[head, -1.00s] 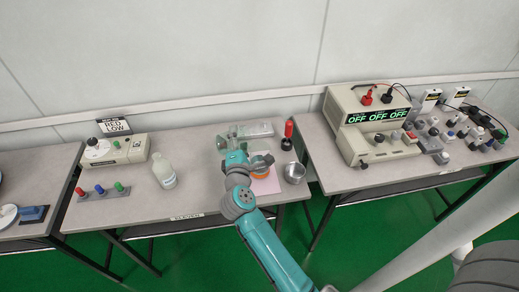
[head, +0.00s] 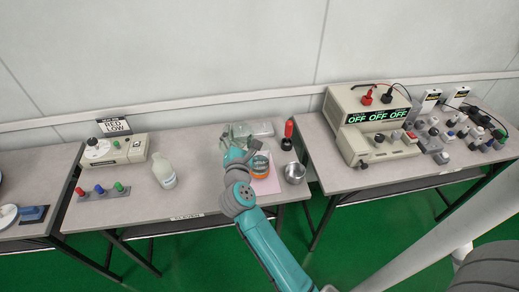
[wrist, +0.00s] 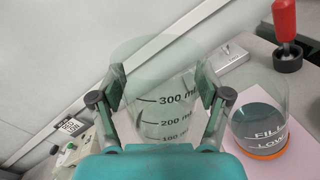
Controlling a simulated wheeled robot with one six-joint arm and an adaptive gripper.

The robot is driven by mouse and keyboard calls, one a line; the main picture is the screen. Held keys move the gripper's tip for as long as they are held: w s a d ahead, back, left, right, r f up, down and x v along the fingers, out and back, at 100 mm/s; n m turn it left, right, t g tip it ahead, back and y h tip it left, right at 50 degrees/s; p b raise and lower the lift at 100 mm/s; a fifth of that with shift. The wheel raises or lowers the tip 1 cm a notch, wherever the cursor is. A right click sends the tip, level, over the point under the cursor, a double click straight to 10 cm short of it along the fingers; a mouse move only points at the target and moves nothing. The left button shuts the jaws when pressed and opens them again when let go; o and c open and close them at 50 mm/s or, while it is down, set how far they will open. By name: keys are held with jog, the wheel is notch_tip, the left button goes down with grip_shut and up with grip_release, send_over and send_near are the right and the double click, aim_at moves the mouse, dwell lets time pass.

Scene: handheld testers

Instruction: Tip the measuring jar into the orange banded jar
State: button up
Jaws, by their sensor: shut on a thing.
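The clear measuring jar (wrist: 165,120) stands between my fingers in the wrist view, its black scale marks facing the camera. My gripper (wrist: 160,88) is shut on its sides. I cannot tell how much it holds. In the head view my gripper (head: 238,153) hides most of this jar. The orange banded jar (wrist: 262,125) is right of my gripper in the wrist view, apart from it. It is clear, with FILL and LOW marks, dark contents low down and an orange band at the base. In the head view the orange banded jar (head: 260,168) stands just right of my gripper.
A pink sheet (head: 270,186) lies by the orange banded jar. A metal cup (head: 295,173) stands to the right, a red-handled tool (head: 288,132) behind. A white bottle (head: 163,170) stands left. Bare tabletop (head: 195,180) lies between bottle and arm.

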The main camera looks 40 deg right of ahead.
aim_at(238, 121)
jog(key=n, duration=0.2)
jog(key=r+n, duration=0.1)
jog(key=n, duration=0.1)
jog(key=shift+r+n, duration=0.15)
jog(key=shift+n, duration=0.25)
jog(key=shift+r, duration=2.5)
jog(key=shift+f, duration=0.15)
notch_tip(238, 121, down, 4)
jog(key=shift+f, duration=0.5)
jog(key=shift+f+m, duration=0.2)
jog(key=shift+m, duration=0.7)
jog(key=shift+f+m, duration=0.15)
jog(key=shift+m, duration=0.75)
